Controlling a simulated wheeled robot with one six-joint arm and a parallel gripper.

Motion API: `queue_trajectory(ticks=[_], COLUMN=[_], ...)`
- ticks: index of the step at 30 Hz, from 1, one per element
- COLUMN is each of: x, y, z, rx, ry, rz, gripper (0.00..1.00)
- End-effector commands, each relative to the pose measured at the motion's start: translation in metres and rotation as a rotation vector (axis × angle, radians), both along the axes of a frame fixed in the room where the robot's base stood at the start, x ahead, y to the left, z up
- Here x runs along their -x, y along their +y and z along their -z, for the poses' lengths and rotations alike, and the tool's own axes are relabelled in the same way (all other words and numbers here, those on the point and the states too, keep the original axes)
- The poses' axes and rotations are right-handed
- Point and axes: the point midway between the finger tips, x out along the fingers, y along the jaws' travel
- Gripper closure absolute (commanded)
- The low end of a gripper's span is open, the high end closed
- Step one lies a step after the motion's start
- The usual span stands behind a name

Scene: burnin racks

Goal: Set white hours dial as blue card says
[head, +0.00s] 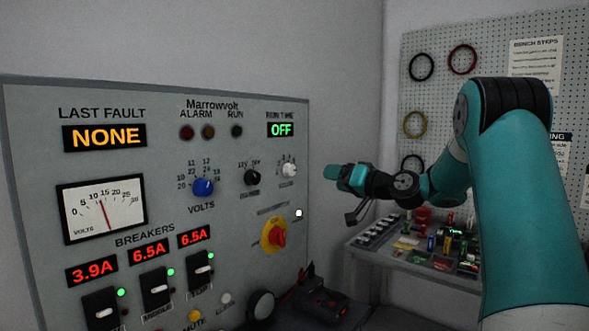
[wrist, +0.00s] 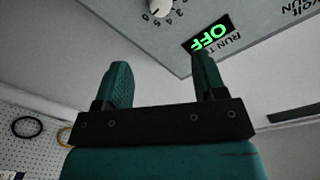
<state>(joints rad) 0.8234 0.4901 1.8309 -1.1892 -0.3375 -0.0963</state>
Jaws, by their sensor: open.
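The white hours dial (head: 289,170) is a small knob ringed by numbers, below the RUN TIME display (head: 281,130), which reads OFF in green. In the wrist view the white dial (wrist: 162,7) is cut by the top edge, and its pointer direction is unclear. My gripper (head: 335,177) is to the right of the dial, apart from the panel. The wrist view shows my gripper (wrist: 161,68) open and empty, with its two teal fingers spread. I cannot make out a blue card; a dark-headed sheet (head: 562,140) on the pegboard is partly behind my arm.
The grey panel (head: 230,125) also carries a black knob (head: 252,177), a blue volts knob (head: 203,187), a red-and-yellow switch (head: 277,235) and breakers. A bench (head: 375,250) with small parts stands below the pegboard (head: 440,90). A white BENCH STEPS sheet (head: 536,70) hangs there.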

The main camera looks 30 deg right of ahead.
Motion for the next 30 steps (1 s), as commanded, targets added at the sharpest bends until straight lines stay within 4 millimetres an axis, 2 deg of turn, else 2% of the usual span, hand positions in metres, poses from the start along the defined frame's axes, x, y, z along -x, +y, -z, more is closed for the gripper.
queue_trajectory(ticks=[12,18,24,30], x=[-0.093,-0.128,-0.146,-0.148], y=[0.026,0.034,0.038,0.038], z=[-0.005,-0.003,-0.001,0.000], rx=[0.001,0.001,0.002,0.001], ry=[0.003,0.003,0.002,0.003], rz=[-0.004,-0.003,-0.002,0.001], gripper=[0.36,0.36,0.36,0.36])
